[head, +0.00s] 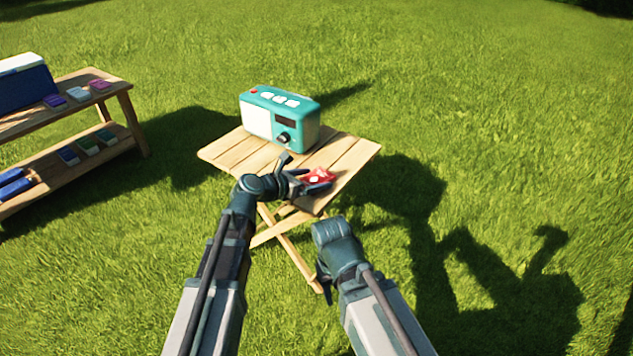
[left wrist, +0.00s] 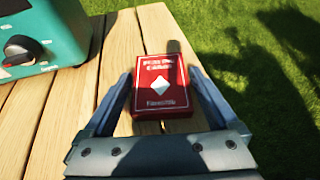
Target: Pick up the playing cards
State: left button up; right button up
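The playing cards (left wrist: 162,84) are a red box with a white diamond, lying flat on the slatted wooden table (head: 235,150) near its right front edge. The red box also shows in the head view (head: 317,176), partly hidden by my left gripper. My left gripper (head: 306,174) is open at the box. In the left wrist view its fingers (left wrist: 163,88) stand on either side of the box, with a gap visible on each side. My right arm (head: 338,245) is in front of the table, and its gripper fingers cannot be made out.
A teal and white radio (head: 281,116) stands on the table behind the cards, to the left in the wrist view. A wooden shelf bench (head: 75,120) at the left holds a blue and white cooler (head: 24,82) and several small boxes. Grass surrounds both.

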pick_arm(q)
jog(key=c, duration=1)
jog(key=shift+r, duration=0.15)
jog(key=shift+c, duration=0.2)
